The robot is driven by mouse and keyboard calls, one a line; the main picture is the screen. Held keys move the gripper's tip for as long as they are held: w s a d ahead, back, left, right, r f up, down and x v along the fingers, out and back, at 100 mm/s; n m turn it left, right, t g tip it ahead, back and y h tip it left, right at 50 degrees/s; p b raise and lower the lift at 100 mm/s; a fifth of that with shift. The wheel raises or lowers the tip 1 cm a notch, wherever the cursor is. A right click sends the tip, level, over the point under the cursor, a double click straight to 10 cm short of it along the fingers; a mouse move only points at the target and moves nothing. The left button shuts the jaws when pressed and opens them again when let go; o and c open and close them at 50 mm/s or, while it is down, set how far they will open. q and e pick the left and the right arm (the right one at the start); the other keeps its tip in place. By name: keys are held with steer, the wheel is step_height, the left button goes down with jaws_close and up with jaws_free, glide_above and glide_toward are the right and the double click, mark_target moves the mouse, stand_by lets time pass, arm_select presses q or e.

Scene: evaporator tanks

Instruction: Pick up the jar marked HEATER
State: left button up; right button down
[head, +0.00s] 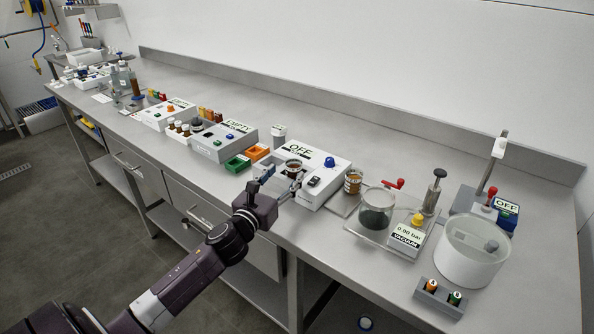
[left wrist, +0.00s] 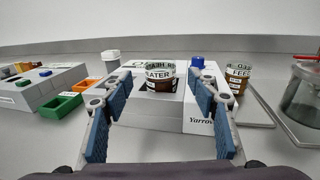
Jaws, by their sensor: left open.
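The jar also shows in the head view (head: 293,167). My left gripper (head: 281,180) is at the front edge of the box, open and empty. In the left wrist view its two blue-padded fingers point at the jar, one to each side, and the jar appears beyond the fingertips. My right gripper is not in view.
A second jar labelled FEED (left wrist: 236,79) stands right of the box. A glass vessel (head: 376,208) stands farther right. Green (head: 237,163) and orange (head: 257,152) trays lie left of the box, near a white lidded cup (head: 279,133). The bench's back strip is mostly clear.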

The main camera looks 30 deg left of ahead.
mark_target(290, 169)
arm_select(q)
steer(key=shift+w+a, duration=0.1)
steer(key=shift+w, duration=0.75)
steer(key=w+b, duration=0.1)
steer(key=w, duration=0.2)
steer(key=shift+w+a+f+b, duration=0.1)
steer(key=shift+a+b, duration=0.1)
steer(key=shift+b, duration=0.15)
steer(key=shift+w+a, duration=0.1)
steer(key=shift+w, duration=0.65)
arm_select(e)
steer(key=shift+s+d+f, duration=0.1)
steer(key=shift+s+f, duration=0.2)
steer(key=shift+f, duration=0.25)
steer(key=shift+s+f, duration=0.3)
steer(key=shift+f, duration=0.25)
arm_select(q)
steer(key=shift+c, duration=0.7)
steer(key=c, duration=0.5)
jaws_close()
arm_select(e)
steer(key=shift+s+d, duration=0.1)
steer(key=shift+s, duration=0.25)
